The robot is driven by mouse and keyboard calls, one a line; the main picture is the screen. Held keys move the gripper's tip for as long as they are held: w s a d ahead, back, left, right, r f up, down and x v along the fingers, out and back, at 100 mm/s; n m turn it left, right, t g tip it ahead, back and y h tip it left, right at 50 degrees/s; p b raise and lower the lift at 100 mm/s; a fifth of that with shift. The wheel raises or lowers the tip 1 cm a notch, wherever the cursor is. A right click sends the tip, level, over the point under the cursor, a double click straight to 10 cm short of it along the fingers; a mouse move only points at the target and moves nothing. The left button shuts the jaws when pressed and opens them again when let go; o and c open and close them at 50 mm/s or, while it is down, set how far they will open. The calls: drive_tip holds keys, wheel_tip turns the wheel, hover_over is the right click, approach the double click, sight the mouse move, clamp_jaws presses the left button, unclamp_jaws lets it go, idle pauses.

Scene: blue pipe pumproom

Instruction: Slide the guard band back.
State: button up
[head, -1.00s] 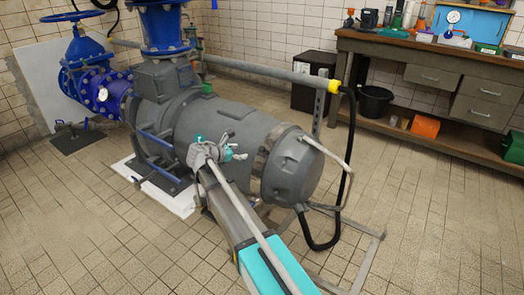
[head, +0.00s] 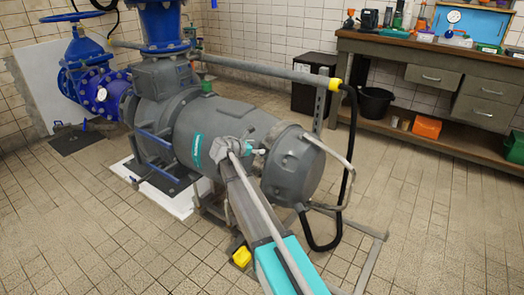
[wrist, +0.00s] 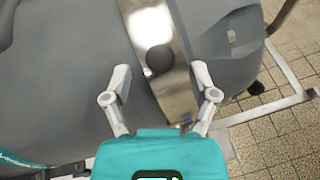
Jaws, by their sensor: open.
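The guard band (wrist: 150,24) is a shiny metal strip around the grey motor casing, near its right end. In the wrist view it runs from top centre down to the right, with a round dark knob (wrist: 159,59) on it. My gripper (wrist: 162,76) is open, its two fingers spread to the left and right of the knob. The knob shows between and slightly beyond the fingertips; I cannot tell whether they touch anything. In the head view my gripper (head: 258,148) is at the casing's right part, in front of the band, and hides most of it.
The grey motor casing (head: 236,122) lies with its domed end cap (head: 295,170) at right. A bent pipe handle and black hose (head: 349,150) stand beyond the cap. A yellow block (head: 242,257) is low beside my arm. A workbench (head: 430,55) is behind. Tiled floor is clear at left.

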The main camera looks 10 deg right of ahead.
sight(261, 146)
drive_tip(key=shift+b+x, duration=0.5)
drive_tip(key=shift+x, duration=1.3)
clamp_jaws()
